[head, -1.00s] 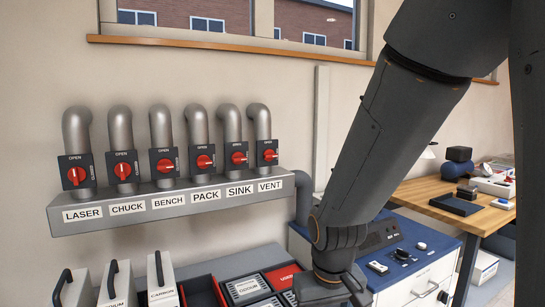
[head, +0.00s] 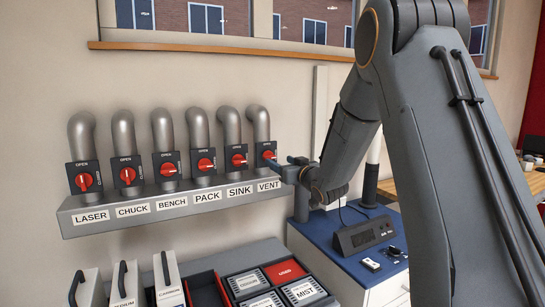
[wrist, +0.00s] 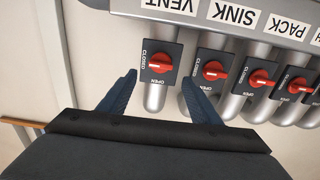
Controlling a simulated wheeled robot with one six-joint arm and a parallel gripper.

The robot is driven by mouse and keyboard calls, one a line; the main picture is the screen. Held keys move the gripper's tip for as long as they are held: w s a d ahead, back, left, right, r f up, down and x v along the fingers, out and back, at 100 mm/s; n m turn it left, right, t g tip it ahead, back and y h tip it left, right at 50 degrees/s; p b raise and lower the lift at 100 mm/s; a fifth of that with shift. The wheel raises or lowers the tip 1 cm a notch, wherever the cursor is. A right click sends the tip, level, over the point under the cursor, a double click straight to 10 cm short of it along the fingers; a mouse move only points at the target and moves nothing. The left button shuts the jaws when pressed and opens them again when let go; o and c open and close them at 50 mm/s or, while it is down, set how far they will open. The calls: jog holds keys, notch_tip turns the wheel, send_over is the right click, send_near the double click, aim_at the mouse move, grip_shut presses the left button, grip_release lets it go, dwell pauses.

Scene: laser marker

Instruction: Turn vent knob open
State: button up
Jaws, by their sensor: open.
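The vent knob (head: 269,155) is a red handle on a dark square plate, on the rightmost grey pipe above the VENT label (head: 269,185). In the wrist view the vent knob (wrist: 159,67) appears upside down, its handle lying sideways, with CLOSED at the left of the plate and OPEN below it. My gripper (head: 292,165) is just right of the vent plate in the head view. In the wrist view my gripper (wrist: 160,77) is open, its blue fingers framing the vent plate, and no contact with the knob shows.
The sink knob (wrist: 214,70) is close beside the vent knob, with several similar knobs in the row. A grey labelled ledge (head: 130,223) runs under them. Below are trays (head: 285,272) and a blue-topped bench with a black device (head: 364,236).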

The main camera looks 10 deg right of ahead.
aim_at(271, 157)
jog(key=p+x, duration=0.2)
jog(key=x, duration=0.5)
jog(key=shift+w, duration=0.1)
jog(key=c, duration=1)
jog(key=shift+c, duration=0.2)
